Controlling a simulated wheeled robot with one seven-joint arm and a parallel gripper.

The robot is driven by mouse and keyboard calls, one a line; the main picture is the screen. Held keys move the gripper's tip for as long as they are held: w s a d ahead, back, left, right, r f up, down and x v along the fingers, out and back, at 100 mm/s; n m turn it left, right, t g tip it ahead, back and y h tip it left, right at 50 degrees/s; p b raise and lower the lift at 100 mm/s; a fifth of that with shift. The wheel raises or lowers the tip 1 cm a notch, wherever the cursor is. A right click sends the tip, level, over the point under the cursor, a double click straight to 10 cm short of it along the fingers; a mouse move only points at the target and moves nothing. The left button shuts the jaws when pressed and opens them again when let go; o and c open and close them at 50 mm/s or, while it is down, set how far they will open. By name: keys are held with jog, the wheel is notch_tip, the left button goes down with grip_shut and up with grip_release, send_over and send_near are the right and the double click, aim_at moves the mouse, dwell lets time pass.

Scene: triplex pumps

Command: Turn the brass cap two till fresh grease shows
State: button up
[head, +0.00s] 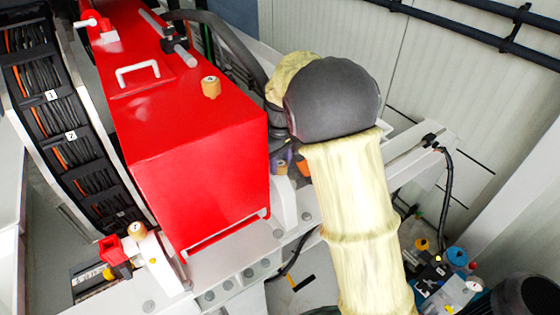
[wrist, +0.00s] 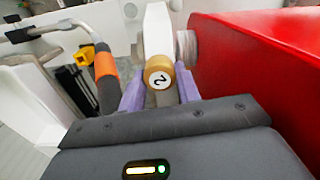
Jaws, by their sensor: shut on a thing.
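The brass cap two (wrist: 158,75) faces me in the wrist view, a gold cap with a white disc marked 2, upside down in the picture. My gripper (wrist: 159,89) has its two purple fingers on either side of the cap, shut on it. No grease shows around the cap, and its far side is hidden. In the head view, a brass cap (head: 282,168) shows beside the red housing, partly behind my dark wrist; my fingers are mostly hidden there.
A red housing (head: 195,150) stands close beside the cap. Another brass cap (head: 210,87) sits on its top, and one (head: 137,231) stands at lower left. An orange-and-black handle (wrist: 105,75) is left of my fingers. Cable trays (head: 60,120) run along the left.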

aim_at(281, 162)
jog(key=shift+r+m+p, duration=0.1)
jog(key=shift+m+p, duration=0.2)
jog(key=shift+m, duration=2.8)
jog(key=o, duration=1)
notch_tip(281, 162, up, 17)
jog(key=b, duration=0.3)
jog(key=shift+d+r, duration=0.1)
jog(key=shift+r, duration=0.05)
